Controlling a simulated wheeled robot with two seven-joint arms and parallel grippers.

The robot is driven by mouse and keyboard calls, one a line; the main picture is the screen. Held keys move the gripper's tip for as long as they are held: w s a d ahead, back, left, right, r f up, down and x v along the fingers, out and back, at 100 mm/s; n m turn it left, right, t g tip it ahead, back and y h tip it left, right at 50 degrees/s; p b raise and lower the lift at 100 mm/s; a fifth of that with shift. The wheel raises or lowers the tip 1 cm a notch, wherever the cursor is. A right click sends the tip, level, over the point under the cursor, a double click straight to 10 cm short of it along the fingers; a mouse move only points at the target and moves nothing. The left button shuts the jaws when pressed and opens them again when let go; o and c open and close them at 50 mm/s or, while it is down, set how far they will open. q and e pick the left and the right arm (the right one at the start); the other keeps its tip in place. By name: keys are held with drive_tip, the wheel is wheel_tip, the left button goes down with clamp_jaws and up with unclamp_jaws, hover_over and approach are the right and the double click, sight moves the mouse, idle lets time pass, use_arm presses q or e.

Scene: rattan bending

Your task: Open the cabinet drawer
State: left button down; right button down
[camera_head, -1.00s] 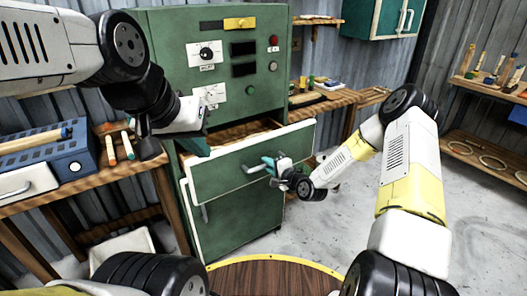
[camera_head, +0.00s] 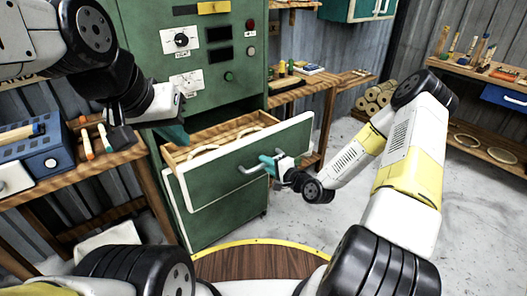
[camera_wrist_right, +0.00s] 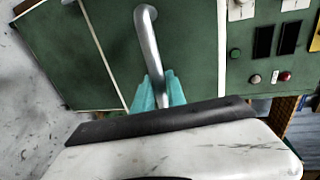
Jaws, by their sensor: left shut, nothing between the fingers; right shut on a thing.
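The green cabinet (camera_head: 218,85) stands at the centre-left of the head view. Its upper drawer (camera_head: 215,178) is pulled well out, and light rings show inside it. My right gripper (camera_head: 268,164) is shut on the metal drawer handle (camera_head: 251,169) at the drawer front. In the right wrist view the teal fingertips (camera_wrist_right: 158,92) close around the handle bar (camera_wrist_right: 148,50). My left gripper (camera_head: 172,128) is shut and empty, beside the cabinet's left edge, above the drawer's back left corner.
A wooden bench with a blue box (camera_head: 40,145) and tools is at the left. A wooden shelf (camera_head: 310,88) with small items stands right of the cabinet. A rack with rings (camera_head: 487,150) is at the far right. The grey floor between is clear.

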drive_tip(key=c, duration=1.4)
unclamp_jaws()
drive_tip(key=v, duration=0.7)
drive_tip(key=shift+s+d, duration=0.2)
drive_tip(key=shift+s, duration=0.15)
